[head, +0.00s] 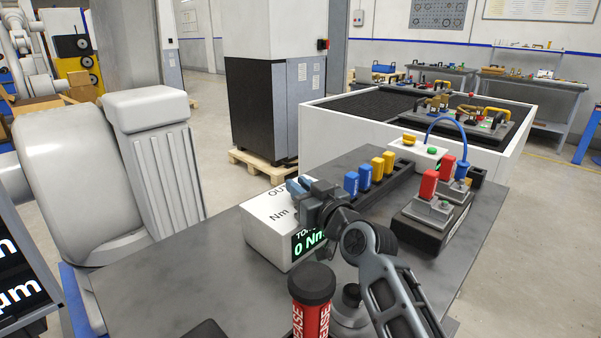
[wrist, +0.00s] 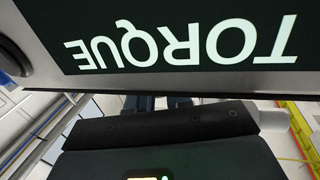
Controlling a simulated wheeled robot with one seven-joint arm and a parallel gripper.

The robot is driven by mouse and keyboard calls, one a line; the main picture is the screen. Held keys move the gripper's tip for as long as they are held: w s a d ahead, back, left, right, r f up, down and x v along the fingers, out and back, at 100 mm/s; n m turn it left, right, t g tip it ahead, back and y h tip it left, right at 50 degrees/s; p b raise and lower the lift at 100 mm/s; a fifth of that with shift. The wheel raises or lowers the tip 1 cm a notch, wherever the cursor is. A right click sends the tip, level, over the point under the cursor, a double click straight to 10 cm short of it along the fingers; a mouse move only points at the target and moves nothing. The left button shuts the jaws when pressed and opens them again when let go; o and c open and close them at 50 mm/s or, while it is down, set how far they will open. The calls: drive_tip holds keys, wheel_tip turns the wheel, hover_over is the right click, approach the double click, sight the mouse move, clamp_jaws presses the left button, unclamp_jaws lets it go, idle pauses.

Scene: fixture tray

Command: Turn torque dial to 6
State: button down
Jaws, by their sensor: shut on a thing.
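The white torque box (head: 270,238) stands on the grey table, with "OUT" and "Nm" printed on top. Its dark display (head: 308,243) reads 0 Nm in green, partly covered by my arm. In the wrist view the dark panel (wrist: 190,62) carries the word TORQUE upside down. My gripper (head: 303,188) is at the upper right of the box and is shut on the torque dial, which its jaws and wrist hide. I cannot see the dial's pointer or its scale.
A black rack (head: 402,178) with blue and yellow plugs stands right behind my gripper. A block with red-handled parts (head: 428,187) stands farther right. A red cylinder (head: 312,310) with a black cap stands in front. Bare table lies left of the box.

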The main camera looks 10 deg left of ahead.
drive_tip(key=shift+w+r+m+t+h+p, duration=0.1)
drive_tip(key=shift+r+m+t+h+p, duration=0.35)
drive_tip(key=shift+p, duration=1.25)
drive_tip(key=shift+r+m+t+h+p, duration=0.1)
drive_tip(key=shift+m+t+h+p, duration=0.65)
drive_tip(key=shift+p, duration=0.95)
drive_tip(key=shift+f+h+p, duration=0.15)
drive_tip(key=shift+h+p, duration=0.45)
drive_tip(key=shift+p, duration=0.1)
drive_tip(key=shift+f, duration=0.2)
drive_tip(key=shift+d, duration=0.1)
drive_tip(key=c, duration=1.1)
unclamp_jaws()
drive_tip(key=shift+f, duration=0.1)
